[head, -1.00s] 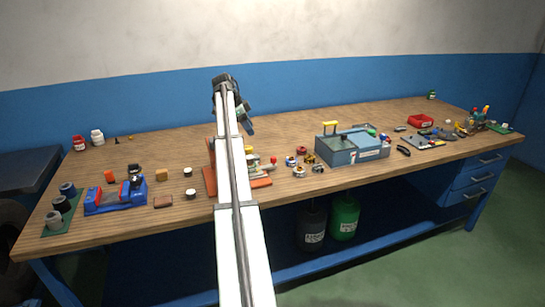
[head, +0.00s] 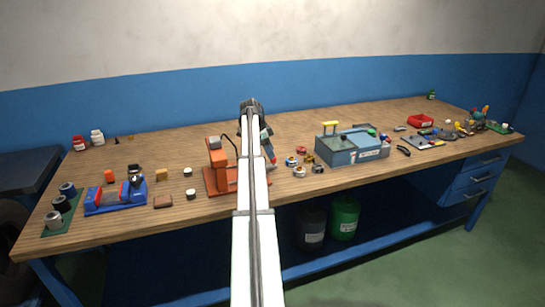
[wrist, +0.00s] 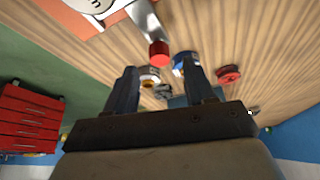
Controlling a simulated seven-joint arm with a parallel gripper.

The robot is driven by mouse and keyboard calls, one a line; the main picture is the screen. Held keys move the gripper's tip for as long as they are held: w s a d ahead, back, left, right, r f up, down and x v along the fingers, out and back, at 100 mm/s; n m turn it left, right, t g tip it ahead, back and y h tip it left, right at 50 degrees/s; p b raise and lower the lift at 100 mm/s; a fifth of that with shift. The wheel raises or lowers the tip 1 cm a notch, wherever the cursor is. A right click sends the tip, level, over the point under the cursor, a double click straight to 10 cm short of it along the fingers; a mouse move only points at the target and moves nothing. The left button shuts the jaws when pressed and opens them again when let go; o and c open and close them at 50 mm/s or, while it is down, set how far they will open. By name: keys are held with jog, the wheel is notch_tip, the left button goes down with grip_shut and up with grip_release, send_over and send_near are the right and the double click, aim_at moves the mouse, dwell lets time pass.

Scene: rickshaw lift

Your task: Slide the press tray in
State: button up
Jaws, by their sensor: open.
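The orange press (head: 222,178) stands in the middle of the bench, partly hidden behind my arm in the head view. In the wrist view, a flat metal handle with a red knob (wrist: 159,54) reaches out from an orange and white part (wrist: 92,8) at the upper left, which looks like the press tray. My gripper (wrist: 158,72) is open, with its two dark fingers on either side of the line to the red knob. The knob appears just beyond the fingertips; contact is not visible. In the head view my gripper (head: 267,146) is right of the press.
Several small rolls (head: 300,171) lie right of the press. A blue-grey machine (head: 352,150) stands further right. A blue device (head: 116,197) and small blocks are on the left. The bench behind the press is mostly clear.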

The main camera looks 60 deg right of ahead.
jog(key=shift+x, duration=1.75)
grip_shut()
